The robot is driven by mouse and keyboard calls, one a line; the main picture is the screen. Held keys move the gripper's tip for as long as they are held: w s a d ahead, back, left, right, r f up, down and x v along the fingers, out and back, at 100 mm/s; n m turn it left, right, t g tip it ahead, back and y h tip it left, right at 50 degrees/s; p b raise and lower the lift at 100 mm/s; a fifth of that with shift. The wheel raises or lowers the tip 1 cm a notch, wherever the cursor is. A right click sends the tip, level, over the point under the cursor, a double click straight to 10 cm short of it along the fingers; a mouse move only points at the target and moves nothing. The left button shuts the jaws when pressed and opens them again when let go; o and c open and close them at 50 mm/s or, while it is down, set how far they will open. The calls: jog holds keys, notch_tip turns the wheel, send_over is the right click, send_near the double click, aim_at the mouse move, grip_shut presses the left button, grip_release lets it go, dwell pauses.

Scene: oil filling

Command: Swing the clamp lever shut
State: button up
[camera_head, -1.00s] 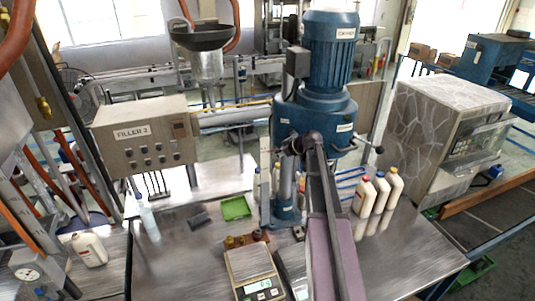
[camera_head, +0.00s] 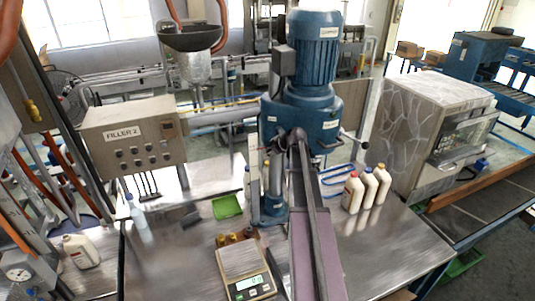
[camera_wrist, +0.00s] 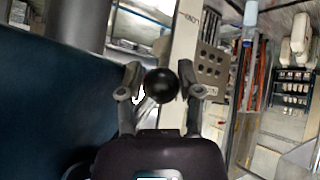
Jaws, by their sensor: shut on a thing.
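In the wrist view, a black ball knob (camera_wrist: 161,86) sits between the two fingers of my gripper (camera_wrist: 160,82), which is shut on it. A short pale rod, part of the clamp lever (camera_wrist: 148,106), shows below the knob. The large dark blue surface at the left of that view looks like the capper's body (camera_wrist: 50,100). In the head view, the blue capper (camera_head: 317,50) stands at the back of the table. My arm hides my gripper and the held knob there. Another black-tipped handle (camera_head: 352,139) sticks out from the capper's right side.
Several white bottles (camera_head: 366,190) stand right of the capper. A scale (camera_head: 240,262), a green tray (camera_head: 227,206) and a clear bottle (camera_head: 140,218) are on the table's left part. The FILLER 2 box (camera_head: 130,145) stands behind them. The table's right front (camera_head: 410,235) is clear.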

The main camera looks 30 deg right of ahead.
jog(key=shift+w+d, duration=0.1)
jog(key=shift+d, duration=0.05)
jog(key=o, duration=0.7)
jog(key=shift+d, duration=0.15)
jog(key=shift+s+f, duration=0.1)
jog(key=shift+s, duration=0.1)
